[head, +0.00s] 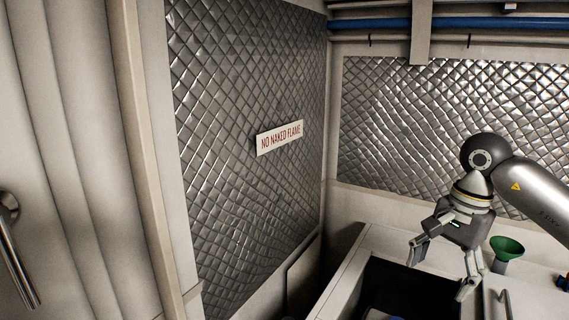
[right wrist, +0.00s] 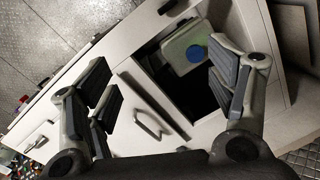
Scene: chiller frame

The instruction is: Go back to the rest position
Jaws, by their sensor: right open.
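My right gripper (head: 443,279) hangs from my right arm at the right of the head view, with its fingers pointing down and spread apart. It is empty. It is above the white cabinet with the dark opening. In the right wrist view the two fingers of my right gripper (right wrist: 160,95) stand wide apart with nothing between them. My left gripper does not show in either view.
A white cabinet (head: 345,283) with a dark open compartment is below my right gripper. A green funnel (head: 507,247) stands on it. A green and white object (right wrist: 184,47) shows in the opening. Quilted metal walls and a "NO NAKED FLAME" sign (head: 279,138) are behind.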

